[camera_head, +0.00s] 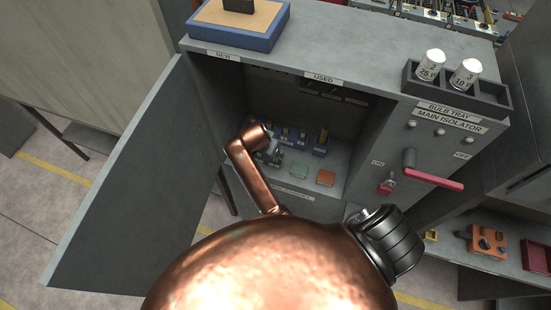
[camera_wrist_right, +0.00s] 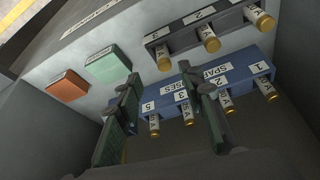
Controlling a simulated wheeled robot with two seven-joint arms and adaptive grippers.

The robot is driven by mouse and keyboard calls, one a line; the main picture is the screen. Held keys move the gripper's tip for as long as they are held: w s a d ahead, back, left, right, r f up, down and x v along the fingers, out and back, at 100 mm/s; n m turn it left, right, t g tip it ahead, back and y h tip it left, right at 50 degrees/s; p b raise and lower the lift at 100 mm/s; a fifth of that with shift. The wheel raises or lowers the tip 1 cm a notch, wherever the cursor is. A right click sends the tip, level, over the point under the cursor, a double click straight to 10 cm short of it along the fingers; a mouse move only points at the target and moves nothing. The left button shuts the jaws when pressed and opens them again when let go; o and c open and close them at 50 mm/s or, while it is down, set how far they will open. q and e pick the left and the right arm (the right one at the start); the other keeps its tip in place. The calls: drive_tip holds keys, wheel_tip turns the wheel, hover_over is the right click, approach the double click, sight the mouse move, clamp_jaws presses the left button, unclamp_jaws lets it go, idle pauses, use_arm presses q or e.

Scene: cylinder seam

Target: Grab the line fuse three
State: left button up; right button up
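In the right wrist view a black fuse block (camera_wrist_right: 185,33) carries three brass-capped fuses under number labels. The fuse at its label 3 end, line fuse three (camera_wrist_right: 163,59), appears between the tips of my right gripper (camera_wrist_right: 159,73). The green-padded fingers are open and apart; contact with the fuse cannot be told. In the head view my copper right arm reaches into the cabinet, its gripper (camera_head: 271,157) small and partly hidden by the arm. The black block is not clear there. My left gripper is not in view.
A blue spare-fuse block (camera_wrist_right: 208,88) with several fuses lies close to the fingers. A green block (camera_wrist_right: 106,65) and an orange block (camera_wrist_right: 68,86) are beside the black block. The cabinet door (camera_head: 125,190) stands open left. A red-handled isolator (camera_head: 432,175) is right.

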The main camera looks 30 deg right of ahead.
sight(276, 159)
drive_tip(key=shift+w+p+x, duration=0.15)
drive_tip(key=shift+p+x, duration=0.3)
drive_tip(key=shift+x, duration=1.4)
drive_tip(key=shift+w+p+x, duration=0.2)
drive_tip(key=shift+p+x, duration=0.2)
drive_tip(key=shift+x, duration=1.4)
drive_tip(key=shift+a, duration=0.1)
drive_tip(key=shift+c, duration=0.4)
drive_tip(key=shift+r, duration=0.1)
clamp_jaws()
